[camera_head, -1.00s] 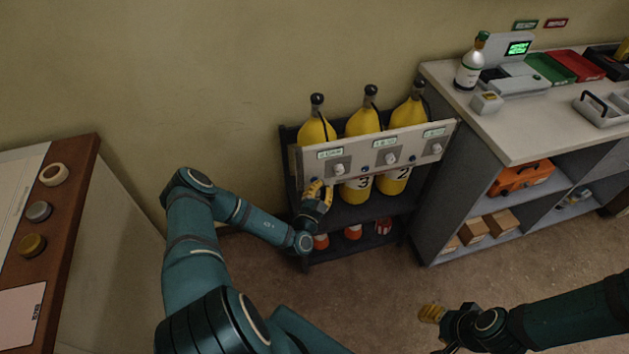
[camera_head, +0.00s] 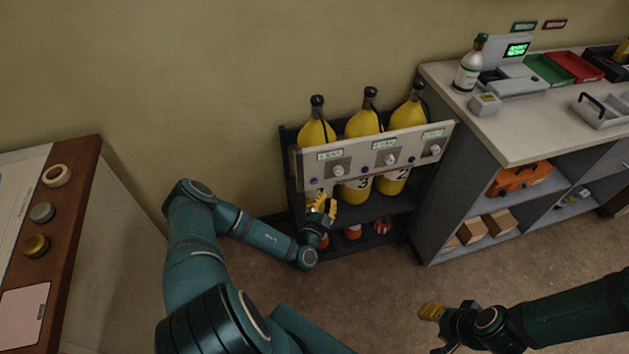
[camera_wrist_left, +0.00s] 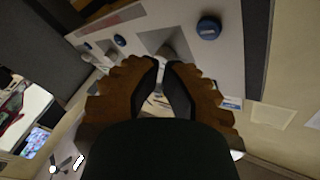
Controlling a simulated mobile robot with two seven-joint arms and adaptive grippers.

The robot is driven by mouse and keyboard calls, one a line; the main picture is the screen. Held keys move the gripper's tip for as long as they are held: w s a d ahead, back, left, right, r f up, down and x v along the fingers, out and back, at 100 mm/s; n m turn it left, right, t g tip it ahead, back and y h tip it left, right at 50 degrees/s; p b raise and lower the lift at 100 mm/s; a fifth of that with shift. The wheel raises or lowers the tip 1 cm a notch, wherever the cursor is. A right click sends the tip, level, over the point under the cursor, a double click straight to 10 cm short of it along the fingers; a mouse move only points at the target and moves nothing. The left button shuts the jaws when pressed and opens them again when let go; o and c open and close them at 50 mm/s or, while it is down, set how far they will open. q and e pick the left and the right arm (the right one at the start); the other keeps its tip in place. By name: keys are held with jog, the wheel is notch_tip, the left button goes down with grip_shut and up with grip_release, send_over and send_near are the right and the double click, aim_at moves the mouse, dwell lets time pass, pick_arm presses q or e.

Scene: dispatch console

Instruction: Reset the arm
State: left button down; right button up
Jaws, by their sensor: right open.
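The pale control panel (camera_head: 360,152) hangs across a dark rack in front of yellow bottles. It carries a left knob (camera_head: 338,171), a middle knob (camera_head: 390,159) and a right knob (camera_head: 436,149), with labels above. My left gripper (camera_head: 323,203) is just below the left knob, apart from it in the head view.
The yellow bottles (camera_head: 363,122) stand in the rack, with red-and-white items on its lower shelf. A counter (camera_head: 520,140) with a bottle and trays stands at the right. A wooden-edged desk (camera_head: 70,200) is at the left. The floor before the rack is open.

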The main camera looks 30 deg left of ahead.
pick_arm(q)
jog(key=shift+s+d, duration=0.55)
jog(key=shift+d, duration=0.05)
